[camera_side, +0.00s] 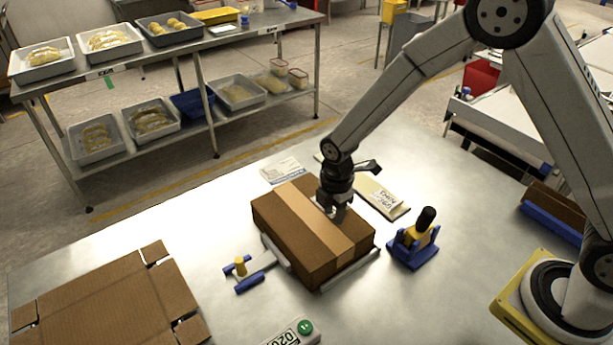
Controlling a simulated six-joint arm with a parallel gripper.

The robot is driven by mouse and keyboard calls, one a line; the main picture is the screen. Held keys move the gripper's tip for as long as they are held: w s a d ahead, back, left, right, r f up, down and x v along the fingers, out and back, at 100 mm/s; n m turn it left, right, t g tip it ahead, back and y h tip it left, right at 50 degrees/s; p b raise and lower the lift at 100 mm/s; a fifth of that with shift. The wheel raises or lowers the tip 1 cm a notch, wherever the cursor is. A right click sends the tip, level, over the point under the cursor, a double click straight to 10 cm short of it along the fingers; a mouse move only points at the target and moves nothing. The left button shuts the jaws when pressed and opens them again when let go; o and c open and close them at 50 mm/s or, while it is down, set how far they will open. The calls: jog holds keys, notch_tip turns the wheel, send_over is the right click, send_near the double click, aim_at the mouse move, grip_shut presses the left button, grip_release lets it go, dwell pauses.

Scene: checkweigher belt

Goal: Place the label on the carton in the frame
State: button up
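A closed brown carton (285,228) with a lighter tape strip along its top sits on the steel table. Grey rails (276,252) run along its near sides, like a locating frame. My gripper (336,214) points down over the carton's top, near its right rear part. Its dark fingers are small, and I cannot tell whether they are open or shut, or touch the top. No label shows on the carton. A pale pad with handwritten-looking text (381,196) lies behind it to the right. A white printed sheet (281,170) lies behind it to the left.
A blue stand (413,249) holding a black-topped yellow tool is right of the carton. A blue-and-yellow clamp (243,272) is at its left. Flattened cardboard (105,300) covers the front left. A display box with a green button (292,334) sits at the front edge.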

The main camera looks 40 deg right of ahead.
jog(key=shift+r, duration=0.1)
notch_tip(320, 180, up, 12)
dwell(1.0)
jog(key=shift+s+d+r, duration=0.1)
dwell(0.4)
jog(key=s+d+f+m+t, duration=0.1)
jog(key=s+d+m+t, duration=0.1)
jog(key=s+d+m, duration=0.7)
jog(key=s+m, duration=0.4)
jog(key=m, duration=0.5)
jog(key=shift+s+d+f+t, duration=0.2)
jog(key=shift+s+f+t, duration=0.1)
jog(key=shift+s+f, duration=0.05)
